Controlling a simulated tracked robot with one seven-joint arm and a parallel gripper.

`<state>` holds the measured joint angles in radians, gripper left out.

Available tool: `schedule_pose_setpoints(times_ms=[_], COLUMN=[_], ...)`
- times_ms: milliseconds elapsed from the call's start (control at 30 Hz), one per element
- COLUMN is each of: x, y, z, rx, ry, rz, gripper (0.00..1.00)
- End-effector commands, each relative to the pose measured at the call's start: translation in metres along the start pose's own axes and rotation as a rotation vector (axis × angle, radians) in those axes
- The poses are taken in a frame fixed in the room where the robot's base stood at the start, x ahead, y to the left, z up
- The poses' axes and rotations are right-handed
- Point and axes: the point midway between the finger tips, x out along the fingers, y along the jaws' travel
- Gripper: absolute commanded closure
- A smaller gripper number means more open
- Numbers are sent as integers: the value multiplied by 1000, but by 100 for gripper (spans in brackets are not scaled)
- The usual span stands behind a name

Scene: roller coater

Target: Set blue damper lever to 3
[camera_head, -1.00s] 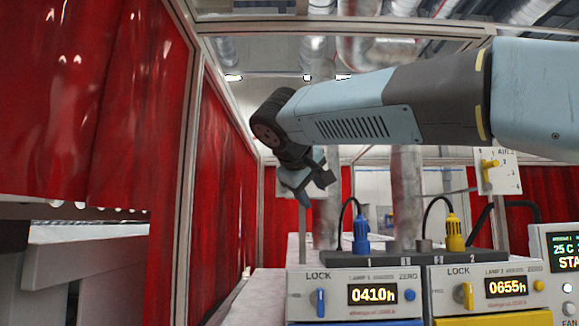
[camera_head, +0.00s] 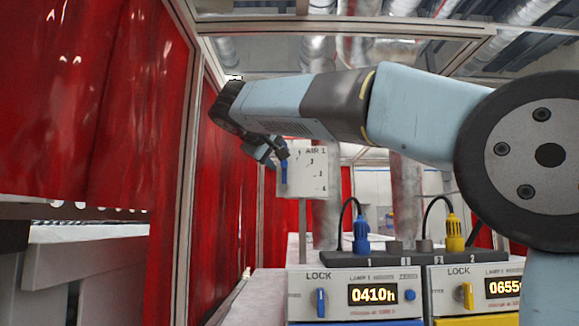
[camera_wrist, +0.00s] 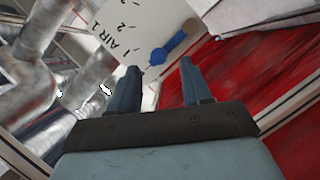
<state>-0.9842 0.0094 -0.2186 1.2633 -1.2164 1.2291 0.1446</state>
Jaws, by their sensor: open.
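In the head view my gripper (camera_head: 271,152) partly overlaps the plate.
Two lamp units, one blue-trimmed (camera_head: 355,295) and one yellow-trimmed (camera_head: 478,290), stand below with blue (camera_head: 361,236) and yellow (camera_head: 455,234) plugs. Red curtains (camera_head: 90,110) and a metal frame post (camera_head: 190,170) are at the left, near my wrist. Silver ducts (camera_head: 405,195) stand behind.

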Motion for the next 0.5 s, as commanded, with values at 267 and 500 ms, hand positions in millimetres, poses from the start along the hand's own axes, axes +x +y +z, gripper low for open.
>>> schedule_pose_setpoints(times_ms=[267,500], x=[45,64], y=[0,0], z=[1,1], rx=[1,0], ry=[-3,-1], rz=[1,0], gripper=[52,52])
